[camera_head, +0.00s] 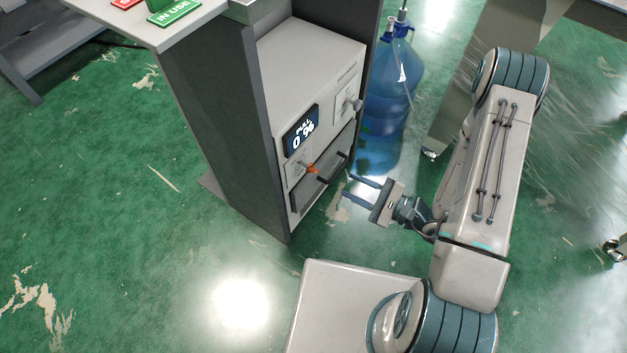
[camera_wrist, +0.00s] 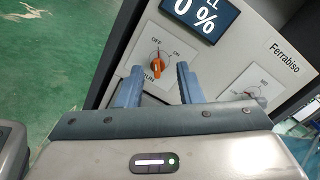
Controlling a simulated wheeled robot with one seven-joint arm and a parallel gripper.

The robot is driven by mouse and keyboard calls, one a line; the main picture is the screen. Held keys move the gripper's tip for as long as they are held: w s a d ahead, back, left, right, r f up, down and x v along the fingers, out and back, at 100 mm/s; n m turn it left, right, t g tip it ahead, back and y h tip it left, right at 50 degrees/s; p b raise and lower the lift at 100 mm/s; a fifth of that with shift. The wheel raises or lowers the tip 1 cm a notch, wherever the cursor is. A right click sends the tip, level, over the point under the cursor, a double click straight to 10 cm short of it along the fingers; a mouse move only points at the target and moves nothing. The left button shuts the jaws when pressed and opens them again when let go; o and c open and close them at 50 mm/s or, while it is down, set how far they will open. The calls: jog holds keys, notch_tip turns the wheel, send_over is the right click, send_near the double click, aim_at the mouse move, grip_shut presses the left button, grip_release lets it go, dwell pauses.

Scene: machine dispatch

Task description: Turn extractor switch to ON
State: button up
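The extractor (camera_head: 312,62) is a light grey machine set in a dark cabinet. Its orange rotary switch (camera_head: 312,169) is low on the front panel. In the wrist view the switch (camera_wrist: 157,67) sits on a white plate marked OFF at upper left and ON at upper right; a lower label is partly hidden. I cannot tell surely which mark its pointer faces. My gripper (camera_head: 350,189) is open and empty, in front of the panel and apart from the switch. In the wrist view, the switch appears between my two fingers (camera_wrist: 160,82).
A display (camera_head: 301,131) reads 0 %. A grey knob (camera_head: 354,104) is at the panel's upper right, and a black handle (camera_head: 333,168) juts out beside the orange switch. A blue water bottle (camera_head: 390,95) stands behind the cabinet. Green floor is clear at left.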

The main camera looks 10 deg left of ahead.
jog(key=m+t+b, duration=0.1)
jog(key=t, duration=0.1)
send_near(316, 172)
jog(key=v, duration=0.3)
jog(key=shift+h, duration=0.4)
jog(key=b+x, duration=0.1)
jog(key=x, duration=0.3)
jog(key=b+x, duration=0.1)
jog(key=x, duration=0.4)
jog(key=b+x, duration=0.1)
jog(key=x, duration=0.4)
jog(key=shift+r, duration=0.3)
jog(key=shift+m, duration=0.3)
jog(key=c, duration=0.6)
